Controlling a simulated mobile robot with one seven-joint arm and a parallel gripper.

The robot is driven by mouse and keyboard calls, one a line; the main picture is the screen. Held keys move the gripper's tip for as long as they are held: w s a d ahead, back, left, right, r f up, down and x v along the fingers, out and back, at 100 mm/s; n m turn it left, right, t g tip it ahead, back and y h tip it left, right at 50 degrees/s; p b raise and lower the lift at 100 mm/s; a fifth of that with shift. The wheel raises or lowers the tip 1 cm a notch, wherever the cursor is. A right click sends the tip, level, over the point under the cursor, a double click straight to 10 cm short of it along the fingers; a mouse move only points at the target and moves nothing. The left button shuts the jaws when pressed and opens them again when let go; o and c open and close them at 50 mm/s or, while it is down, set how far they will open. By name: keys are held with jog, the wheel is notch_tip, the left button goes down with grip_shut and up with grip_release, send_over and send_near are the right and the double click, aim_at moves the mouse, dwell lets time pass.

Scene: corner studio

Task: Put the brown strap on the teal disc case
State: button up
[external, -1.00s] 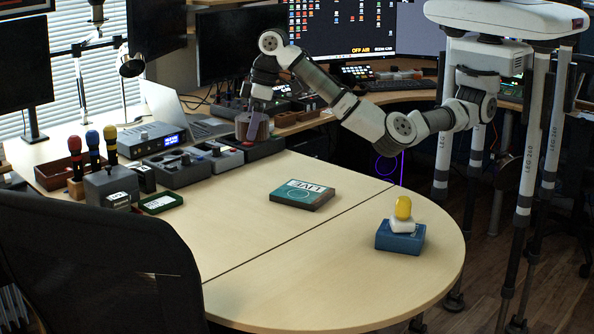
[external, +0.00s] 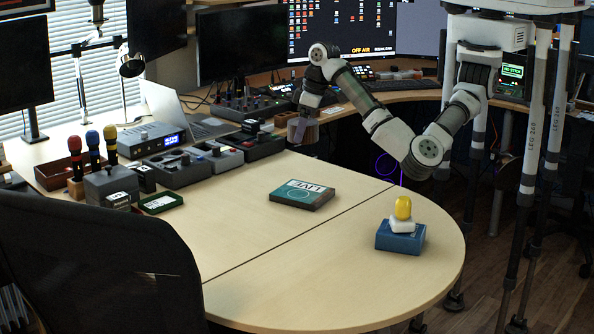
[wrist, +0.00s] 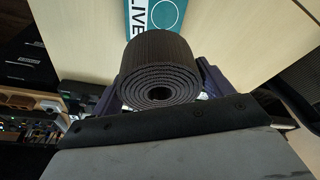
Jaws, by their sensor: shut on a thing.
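The brown strap (wrist: 160,58) is a tight ribbed roll, dark in the wrist view with its spiral end facing the camera. My gripper (external: 302,130) is shut on it, with a dark finger on either side. In the external view my gripper points down at the back edge of the table, behind the case and apart from it. The teal disc case (external: 302,194) lies flat on the table, with LIVE lettering and a ring on its top, and nothing rests on it. Part of the case (wrist: 150,14) shows beyond the roll in the wrist view.
A blue box (external: 400,238) with a white and yellow item on it stands right of the case. The table around the case is clear. A dark chair (external: 90,260) stands in front.

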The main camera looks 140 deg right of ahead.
aim_at(315, 138)
notch_tip(315, 138, down, 15)
jog(key=shift+r, duration=0.1)
dwell(0.3)
jog(key=shift+b, duration=0.3)
jog(key=o, duration=1)
jog(key=v, duration=1.2)
